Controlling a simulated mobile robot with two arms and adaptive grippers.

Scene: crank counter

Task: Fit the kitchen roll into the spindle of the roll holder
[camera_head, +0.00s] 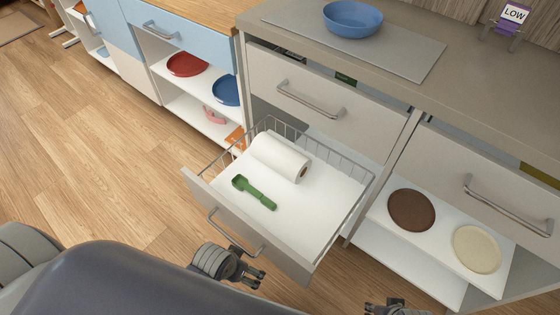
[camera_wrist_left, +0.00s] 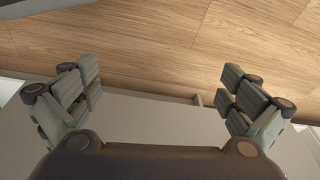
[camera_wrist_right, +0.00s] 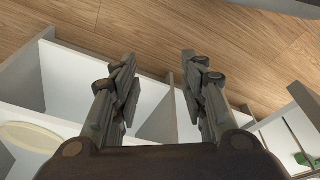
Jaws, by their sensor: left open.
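The white kitchen roll (camera_head: 278,158) lies on its side in the open wire-sided drawer (camera_head: 325,208), one end showing its brown core. No roll holder or spindle can be made out in any view. My left gripper (camera_head: 256,278) is low in front of the drawer, beside its handle (camera_head: 233,234); it is open and empty, its fingers wide apart in the left wrist view (camera_wrist_left: 160,88). My right gripper (camera_head: 388,307) is partly cut off at the bottom edge, right of the drawer. Its fingers stand apart with nothing between them in the right wrist view (camera_wrist_right: 160,65).
A green utensil (camera_head: 254,193) lies beside the roll in the drawer. Brown (camera_head: 411,210) and cream (camera_head: 477,249) plates sit on the right shelf.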

